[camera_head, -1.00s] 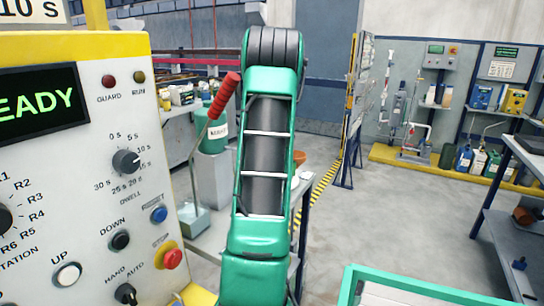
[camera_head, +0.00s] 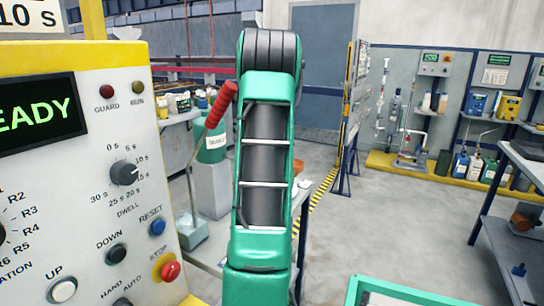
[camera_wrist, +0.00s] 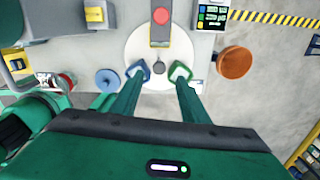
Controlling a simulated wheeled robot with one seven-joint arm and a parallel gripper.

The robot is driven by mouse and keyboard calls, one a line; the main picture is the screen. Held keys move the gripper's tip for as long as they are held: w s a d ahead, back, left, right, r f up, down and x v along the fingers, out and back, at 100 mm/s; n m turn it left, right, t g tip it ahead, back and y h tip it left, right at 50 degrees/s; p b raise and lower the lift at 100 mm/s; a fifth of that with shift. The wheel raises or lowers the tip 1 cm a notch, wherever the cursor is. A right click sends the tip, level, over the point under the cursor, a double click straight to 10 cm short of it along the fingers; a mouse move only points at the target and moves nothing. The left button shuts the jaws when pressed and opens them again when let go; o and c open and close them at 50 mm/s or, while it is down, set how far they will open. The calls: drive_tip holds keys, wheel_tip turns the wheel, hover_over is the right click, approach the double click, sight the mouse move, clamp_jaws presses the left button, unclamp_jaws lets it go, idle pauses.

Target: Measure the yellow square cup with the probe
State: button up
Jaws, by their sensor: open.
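In the wrist view my gripper (camera_wrist: 159,70) is open, seen from above. Its two fingertips, one with a blue edge and one with a green edge, stand apart over a white round disc (camera_wrist: 135,50). A small grey round knob (camera_wrist: 159,68) shows between them, with no visible grip on it. I cannot tell whether it is the probe. A small yellow square thing (camera_wrist: 93,14) lies at the upper left, and a yellow shape (camera_wrist: 14,60) at the left edge. I cannot tell whether either is the yellow square cup. The head view does not show my gripper.
A red-topped block (camera_wrist: 160,16) stands just beyond the disc. A blue round thing (camera_wrist: 108,80) is left, an orange-brown round thing (camera_wrist: 234,62) right. A control panel (camera_head: 80,205) reading "READY" fills the left of the head view. The floor (camera_head: 400,220) at right is open.

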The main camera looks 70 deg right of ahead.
drive_tip(key=shift+w+r, duration=0.1)
drive_tip(key=shift+r, duration=1.15)
